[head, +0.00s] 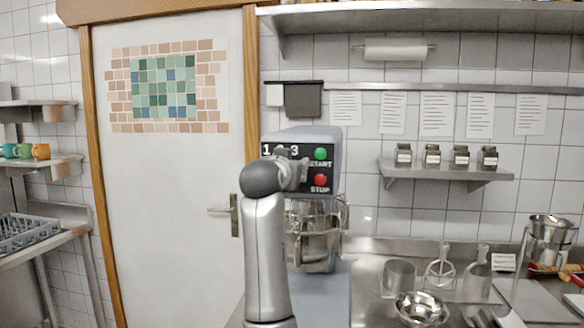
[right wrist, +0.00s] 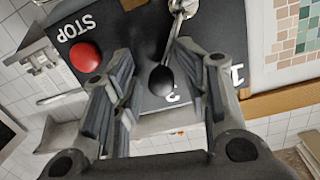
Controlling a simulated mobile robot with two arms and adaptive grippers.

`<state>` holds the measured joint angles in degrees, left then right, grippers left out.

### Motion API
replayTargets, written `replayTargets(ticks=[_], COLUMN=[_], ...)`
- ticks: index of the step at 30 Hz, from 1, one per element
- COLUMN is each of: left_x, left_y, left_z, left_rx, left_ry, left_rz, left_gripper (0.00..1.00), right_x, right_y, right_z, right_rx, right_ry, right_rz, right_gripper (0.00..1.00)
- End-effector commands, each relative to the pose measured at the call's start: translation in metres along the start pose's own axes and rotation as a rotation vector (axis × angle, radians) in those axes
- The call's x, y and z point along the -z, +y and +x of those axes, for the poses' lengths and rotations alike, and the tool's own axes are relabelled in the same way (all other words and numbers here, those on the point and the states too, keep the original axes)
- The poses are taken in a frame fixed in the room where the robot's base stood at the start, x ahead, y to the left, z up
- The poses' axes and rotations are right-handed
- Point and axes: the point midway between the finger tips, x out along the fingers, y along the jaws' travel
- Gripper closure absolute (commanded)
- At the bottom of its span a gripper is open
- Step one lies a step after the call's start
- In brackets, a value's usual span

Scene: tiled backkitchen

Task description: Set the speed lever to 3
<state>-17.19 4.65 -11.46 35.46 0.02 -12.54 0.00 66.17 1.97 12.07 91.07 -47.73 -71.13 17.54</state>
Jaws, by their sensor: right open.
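The mixer (head: 318,137) has a black panel with a green START button (head: 320,154), a red STOP button (head: 320,180) and the digits 1 to 3 along its top. In the right wrist view the panel appears upside down. There the speed lever (right wrist: 161,80), a metal rod with a black knob, has its knob beside the digit 2 (right wrist: 173,99). The 3 is hidden there. My right gripper (head: 297,172) is at the panel; in its wrist view (right wrist: 163,88) the fingers are open on either side of the knob, with gaps. The left gripper is not in view.
The mixer's bowl (head: 312,245) hangs below the panel behind a wire guard. Steel bowls and utensils stand on the counter (head: 372,262) at right. A shelf with jars (head: 447,172) is on the tiled wall. A white door (head: 165,200) is at left.

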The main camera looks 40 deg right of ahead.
Motion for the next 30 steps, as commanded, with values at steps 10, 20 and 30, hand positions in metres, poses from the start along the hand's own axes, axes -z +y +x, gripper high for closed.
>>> replayTargets(ticks=[10,20,30], left_x=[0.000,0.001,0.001], left_y=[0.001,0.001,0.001], left_z=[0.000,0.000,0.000], left_rx=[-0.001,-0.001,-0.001], left_ry=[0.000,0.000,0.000], left_rz=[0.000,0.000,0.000], left_gripper=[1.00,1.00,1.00], right_x=[0.000,0.001,0.001], right_y=[-0.001,0.000,0.001], right_z=[-0.058,-0.112,-0.119], right_rx=[0.005,0.001,-0.002], right_ry=[0.003,0.002,0.002], right_rz=[0.004,0.002,0.001], right_gripper=[0.59,0.59,0.59])
